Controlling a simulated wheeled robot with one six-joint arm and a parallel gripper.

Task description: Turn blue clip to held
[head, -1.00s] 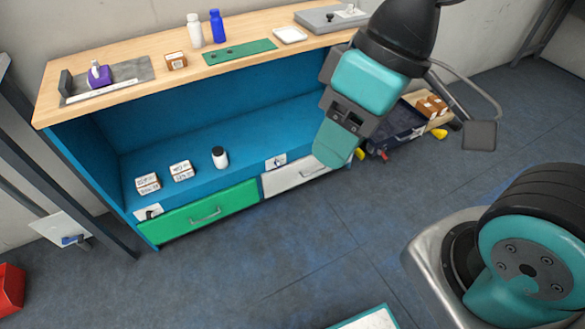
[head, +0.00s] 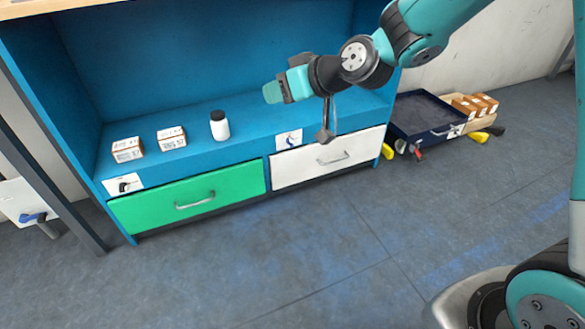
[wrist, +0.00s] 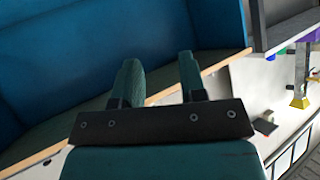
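A small clip (head: 291,140), apparently dark blue, sits on a white card on the shelf's front edge above the white drawer (head: 328,157). Its exact angle is too small to read. A black clip (head: 124,186) sits on a similar card above the green drawer (head: 190,198). My gripper (head: 272,92) is up and left of the blue clip's card in the picture, in front of the blue cabinet, pointing left. The wrist view shows its two teal fingers (wrist: 158,62) apart with nothing between them. No clip is recognisable in the wrist view.
Two small boxes (head: 127,149) (head: 171,138) and a white bottle with a black cap (head: 220,125) stand on the shelf. A blue lever (head: 36,217) is on a white panel at left. A dark tray (head: 428,117) lies at right. The floor in front is clear.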

